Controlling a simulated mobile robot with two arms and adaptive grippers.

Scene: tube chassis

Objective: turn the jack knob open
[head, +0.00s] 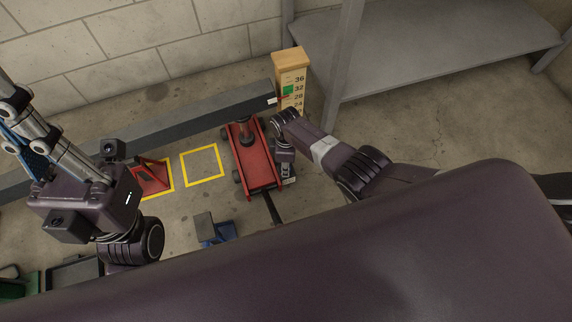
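A red floor jack (258,165) stands on the concrete floor, its lifting post (246,132) next to or under the dark chassis tube (180,124). Its dark handle (272,208) points toward me. The jack knob cannot be made out; my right arm covers part of the jack's right side. My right gripper (287,174) is small, beside the jack's right rear, pointing down; its fingers are too unclear to read. My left gripper (30,135) is raised at the far left, away from the jack, its fingertips not clearly visible.
A scale post (291,80) with numbers and a green band stands at the tube's right end. A red stand (152,177) sits in a yellow floor square; another square (202,165) is empty. A blue block-like object (216,230) is nearer. A grey shelf (430,50) stands at back right.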

